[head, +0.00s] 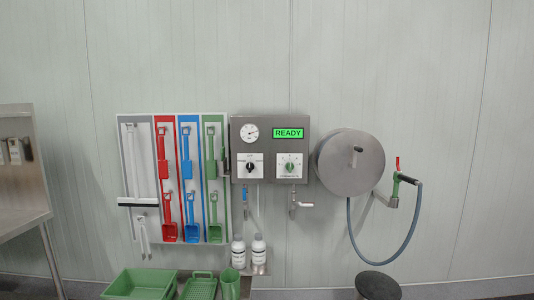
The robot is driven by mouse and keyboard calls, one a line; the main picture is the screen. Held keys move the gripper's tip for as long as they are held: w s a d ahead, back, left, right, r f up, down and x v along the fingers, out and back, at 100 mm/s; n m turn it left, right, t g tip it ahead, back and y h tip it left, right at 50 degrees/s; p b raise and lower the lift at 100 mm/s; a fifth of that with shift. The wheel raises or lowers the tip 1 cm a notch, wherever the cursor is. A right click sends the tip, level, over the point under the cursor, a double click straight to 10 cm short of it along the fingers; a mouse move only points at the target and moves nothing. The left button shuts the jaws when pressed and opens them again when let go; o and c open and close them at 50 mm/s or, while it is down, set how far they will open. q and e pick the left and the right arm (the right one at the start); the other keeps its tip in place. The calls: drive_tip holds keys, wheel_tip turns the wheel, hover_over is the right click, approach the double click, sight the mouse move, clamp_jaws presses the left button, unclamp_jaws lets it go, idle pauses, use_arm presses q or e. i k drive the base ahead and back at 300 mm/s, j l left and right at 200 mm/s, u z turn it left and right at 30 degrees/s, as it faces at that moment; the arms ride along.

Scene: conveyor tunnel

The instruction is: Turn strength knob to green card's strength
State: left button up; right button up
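The strength knob (289,167) is a small green knob on a white dial plate, at the lower right of the grey control box (270,140) on the wall. Its pointer looks roughly upright, but the scale marks are too small to read. A second, black knob (250,167) sits on a white plate to its left. No green card can be made out. Neither of my grippers is in view.
The box has a gauge (249,133) and a green READY display (288,133). A tool board (137,180) hangs left, a hose reel (350,163) right. Below stand white bottles (238,252) and green bins (140,284). A dark round object (377,285) is at the bottom.

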sight(289, 166)
drive_tip(key=i+j+z, duration=0.15)
drive_tip(key=j+z, duration=0.7)
drive_tip(key=j, duration=0.15)
drive_tip(key=j+z, duration=0.4)
drive_tip(key=j, duration=0.65)
drive_tip(key=k+j, duration=0.15)
drive_tip(key=j, duration=0.4)
drive_tip(key=j+z, duration=0.1)
drive_tip(key=j, duration=0.4)
drive_tip(key=k+j, duration=0.15)
drive_tip(key=j, duration=0.4)
drive_tip(key=j+z, duration=0.1)
drive_tip(key=j, duration=0.4)
drive_tip(key=k+j, duration=0.15)
drive_tip(key=j, duration=0.35)
drive_tip(key=k+j, duration=0.1)
drive_tip(key=j, duration=0.4)
drive_tip(key=i+l+u, duration=0.2)
drive_tip(key=i+l, duration=0.3)
drive_tip(key=l, duration=0.15)
